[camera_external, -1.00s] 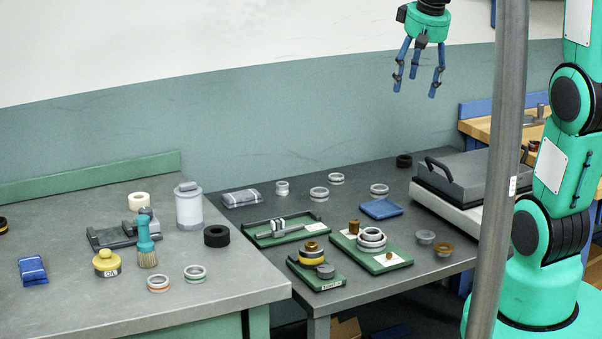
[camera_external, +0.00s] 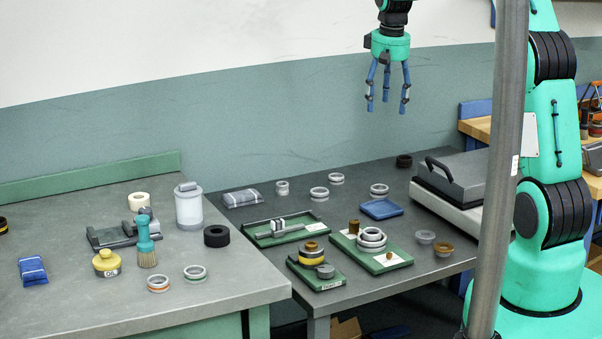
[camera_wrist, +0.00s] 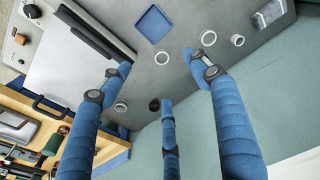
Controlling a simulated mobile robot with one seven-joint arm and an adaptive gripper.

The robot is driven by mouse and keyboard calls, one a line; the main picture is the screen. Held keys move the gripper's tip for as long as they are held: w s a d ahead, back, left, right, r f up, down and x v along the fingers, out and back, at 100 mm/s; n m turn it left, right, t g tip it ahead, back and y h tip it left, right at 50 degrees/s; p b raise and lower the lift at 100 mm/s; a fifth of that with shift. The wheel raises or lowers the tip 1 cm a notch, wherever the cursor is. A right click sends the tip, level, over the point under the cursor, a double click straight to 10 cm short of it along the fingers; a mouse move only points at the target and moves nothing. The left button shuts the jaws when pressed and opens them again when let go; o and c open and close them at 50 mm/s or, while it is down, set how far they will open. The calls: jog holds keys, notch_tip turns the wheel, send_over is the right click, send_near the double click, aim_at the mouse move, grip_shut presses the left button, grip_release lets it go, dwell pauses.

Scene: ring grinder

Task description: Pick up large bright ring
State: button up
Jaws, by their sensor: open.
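Several pale rings lie on the back table (camera_external: 300,222), and I cannot tell for sure which is the large bright one. Externally, one ring (camera_external: 319,193) lies flat at mid-table, another ring (camera_external: 336,178) behind it, a ring (camera_external: 379,190) by the blue tray, and a small ring (camera_external: 282,187) to the left. In the wrist view, a wide bright ring (camera_wrist: 208,37) lies near the right fingertip, with a smaller ring (camera_wrist: 237,40) beside it and another ring (camera_wrist: 162,57) below the blue tray. My gripper (camera_external: 387,107) is open and empty, high above the table; its three blue fingers (camera_wrist: 158,75) are spread.
The blue tray (camera_external: 381,208), green tray with stacked pale rings (camera_external: 371,240) and grey lidded box (camera_external: 465,175) stand on the back table. A metal post (camera_external: 503,150) crosses the external view. The left table (camera_external: 90,300) holds a brush, canister and more rings.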

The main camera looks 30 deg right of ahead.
jog(key=w+d+f+p, duration=0.1)
jog(key=w+d+f, duration=0.1)
jog(key=w+f, duration=0.2)
jog(key=w+d+f+g, duration=0.1)
jog(key=w+d+f, duration=0.2)
jog(key=f, duration=0.7)
jog(key=shift+w+p, duration=0.4)
jog(key=shift+w, duration=0.5)
jog(key=shift+a+f+b, duration=0.1)
jog(key=shift+f+b, duration=0.7)
jog(key=shift+f, duration=3.5)
jog(key=shift+f, duration=0.15)
jog(key=shift+f+b, duration=0.8)
jog(key=shift+f, duration=1.7)
